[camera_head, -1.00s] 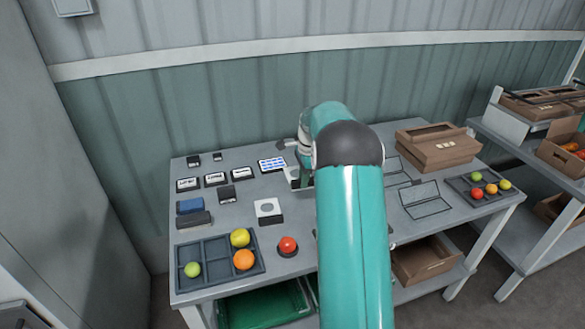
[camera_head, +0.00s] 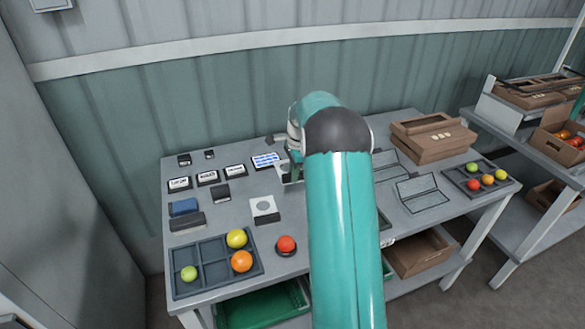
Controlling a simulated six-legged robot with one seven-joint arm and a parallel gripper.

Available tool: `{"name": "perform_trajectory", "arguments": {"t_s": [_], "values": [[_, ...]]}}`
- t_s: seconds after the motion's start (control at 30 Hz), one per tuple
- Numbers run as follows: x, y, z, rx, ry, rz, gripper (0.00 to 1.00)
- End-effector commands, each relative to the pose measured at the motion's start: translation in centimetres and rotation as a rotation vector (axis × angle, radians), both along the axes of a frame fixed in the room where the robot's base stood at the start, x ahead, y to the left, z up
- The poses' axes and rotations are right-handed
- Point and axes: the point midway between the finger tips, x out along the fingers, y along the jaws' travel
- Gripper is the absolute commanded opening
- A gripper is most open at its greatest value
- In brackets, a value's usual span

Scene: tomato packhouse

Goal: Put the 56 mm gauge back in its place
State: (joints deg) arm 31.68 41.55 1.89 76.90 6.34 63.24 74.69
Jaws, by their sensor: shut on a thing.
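My gripper (camera_head: 290,171) is over the back middle of the grey table, mostly hidden behind my teal arm. It is shut on a white plate-like gauge (camera_head: 284,177), of which only a small part shows. Its size marking cannot be read. Another white square gauge with a round grey opening (camera_head: 264,207) is on the table, left of and in front of my gripper. I cannot tell which place belongs to the 56 mm gauge.
A compartment tray (camera_head: 217,276) with fruit fills the front left, beside a red tomato (camera_head: 286,244) on a dark round base. A blue-marked card (camera_head: 265,160) lies left of my gripper. Brown boxes (camera_head: 432,147), outlined frames (camera_head: 420,197) and another fruit tray (camera_head: 482,190) are at right.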

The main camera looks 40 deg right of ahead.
Motion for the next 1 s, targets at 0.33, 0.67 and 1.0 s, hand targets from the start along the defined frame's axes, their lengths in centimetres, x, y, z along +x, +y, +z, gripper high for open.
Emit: {"name": "perform_trajectory", "arguments": {"t_s": [0.33,0.67,1.0], "values": [[0.2,0.0,-3.2,0.000,0.001,0.000,0.00],[0.4,0.0,-5.9,0.000,0.000,0.000,0.00],[0.4,0.0,-6.7,0.000,-0.001,0.000,0.00]]}}
